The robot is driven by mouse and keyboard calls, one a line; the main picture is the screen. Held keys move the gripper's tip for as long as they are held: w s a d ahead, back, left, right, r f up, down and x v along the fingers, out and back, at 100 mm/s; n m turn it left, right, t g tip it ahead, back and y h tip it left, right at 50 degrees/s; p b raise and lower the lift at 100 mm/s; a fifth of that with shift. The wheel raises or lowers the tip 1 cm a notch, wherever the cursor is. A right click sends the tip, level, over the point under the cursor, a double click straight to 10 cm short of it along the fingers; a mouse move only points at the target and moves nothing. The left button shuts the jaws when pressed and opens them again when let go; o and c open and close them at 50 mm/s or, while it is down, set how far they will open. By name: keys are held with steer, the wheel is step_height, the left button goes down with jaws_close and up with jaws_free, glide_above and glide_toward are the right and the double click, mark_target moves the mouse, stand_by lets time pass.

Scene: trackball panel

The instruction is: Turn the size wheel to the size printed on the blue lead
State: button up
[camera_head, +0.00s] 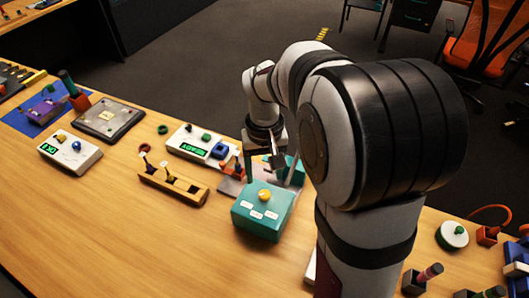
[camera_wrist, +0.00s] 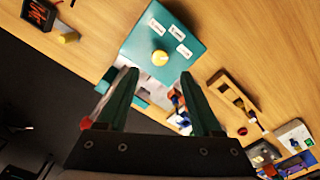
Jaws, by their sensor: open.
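My gripper (camera_head: 266,158) points down with its two fingers apart and nothing between them. It is just behind a teal box (camera_head: 250,220) with a round yellow knob (camera_head: 264,195) and several white labels, too small to read. In the wrist view, my open gripper (camera_wrist: 156,78) has its fingertips apart from the teal box (camera_wrist: 190,24) and its yellow knob (camera_wrist: 160,58). I cannot tell whether this knob is the size wheel. I cannot make out a blue lead or a printed size; the area behind the box is partly hidden by my gripper and arm.
A white panel (camera_head: 178,150) with a green display stands left of my gripper. A wooden slotted block (camera_head: 192,191) lies before it. Another white panel (camera_head: 88,161) and a dark square plate (camera_head: 132,114) are farther left. The front-left wooden table (camera_head: 130,250) is clear.

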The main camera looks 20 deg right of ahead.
step_height(320, 180, up, 9)
steer(key=shift+f, duration=0.15)
steer(key=shift+s, duration=0.1)
steer(key=s+a+f+m, duration=0.1)
steer(key=s+a, duration=0.1)
steer(key=s, duration=0.5)
steer(key=s+a+f+m+y, duration=0.1)
steer(key=s+a+f, duration=0.1)
steer(key=s, duration=0.5)
steer(key=s+a+f+m, duration=0.1)
steer(key=s+a+f, duration=0.1)
steer(key=s, duration=0.5)
steer(key=shift+s+a+y, duration=0.35)
steer(key=shift+a+y, duration=0.05)
steer(key=shift+a, duration=0.45)
